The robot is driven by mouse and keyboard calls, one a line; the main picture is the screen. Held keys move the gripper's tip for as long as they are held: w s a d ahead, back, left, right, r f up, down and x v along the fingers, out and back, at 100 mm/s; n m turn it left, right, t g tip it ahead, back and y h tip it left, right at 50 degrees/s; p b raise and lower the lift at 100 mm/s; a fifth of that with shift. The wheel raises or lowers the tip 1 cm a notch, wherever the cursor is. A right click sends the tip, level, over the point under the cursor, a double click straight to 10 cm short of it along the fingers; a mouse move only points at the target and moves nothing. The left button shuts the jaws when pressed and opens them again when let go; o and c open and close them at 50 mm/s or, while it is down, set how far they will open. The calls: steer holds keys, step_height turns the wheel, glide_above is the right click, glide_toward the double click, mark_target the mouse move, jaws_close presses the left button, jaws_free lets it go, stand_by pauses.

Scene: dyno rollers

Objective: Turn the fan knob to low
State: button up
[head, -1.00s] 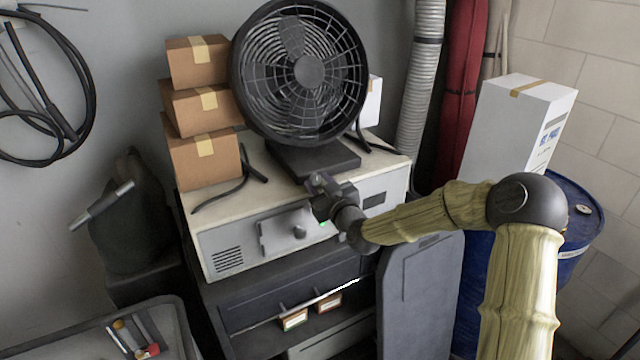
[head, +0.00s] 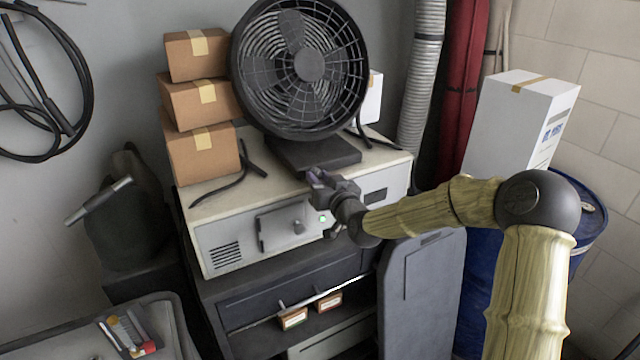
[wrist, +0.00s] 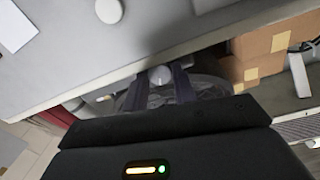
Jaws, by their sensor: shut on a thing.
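The black fan (head: 300,70) stands on a dark base (head: 318,153) on top of a pale cabinet (head: 225,215). My gripper (head: 318,178) is at the cabinet's top front edge, just in front of the fan base. In the wrist view, my gripper (wrist: 158,85) has its two dark fingers on either side of a small grey round knob (wrist: 160,75), shut on it. The fan's grille (wrist: 210,88) shows beyond the fingers. In the head view the gripper hides this knob, and its setting cannot be read.
Cardboard boxes (head: 200,105) are stacked left of the fan. A white box (head: 515,120) on a blue drum (head: 575,215) stands to the right.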

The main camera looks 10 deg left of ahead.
stand_by(0.3)
steer(key=o, duration=0.7)
steer(key=shift+s+d, duration=0.1)
steer(key=shift+d, duration=0.05)
steer(key=b+v, duration=0.2)
steer(key=v, duration=1.5)
steer(key=shift+s+f+b, duration=0.1)
steer(key=shift+s+b, duration=0.05)
steer(key=shift+b, duration=0.2)
